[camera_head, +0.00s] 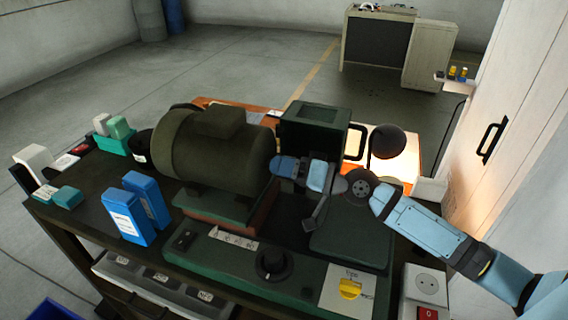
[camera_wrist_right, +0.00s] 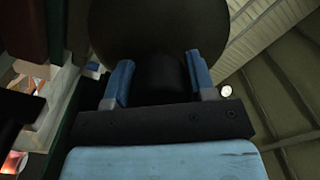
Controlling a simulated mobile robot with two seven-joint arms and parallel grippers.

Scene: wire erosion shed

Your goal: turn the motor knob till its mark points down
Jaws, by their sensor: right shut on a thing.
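The motor (camera_head: 215,145) is a big dark olive cylinder lying on a reddish base on the bench. My right gripper (camera_head: 277,166) is at the motor's right end. In the right wrist view, its two blue fingers (camera_wrist_right: 159,78) are on either side of a dark round knob (camera_wrist_right: 160,76), shut on it. The motor's large round end (camera_wrist_right: 158,28) fills the view behind it. The knob is hidden in the head view, and I cannot make out its mark. My left gripper is not in view.
A green box (camera_head: 313,113) stands just behind my right wrist, and a dark round lamp (camera_head: 387,141) behind my arm. Blue boxes (camera_head: 125,215) stand at left.

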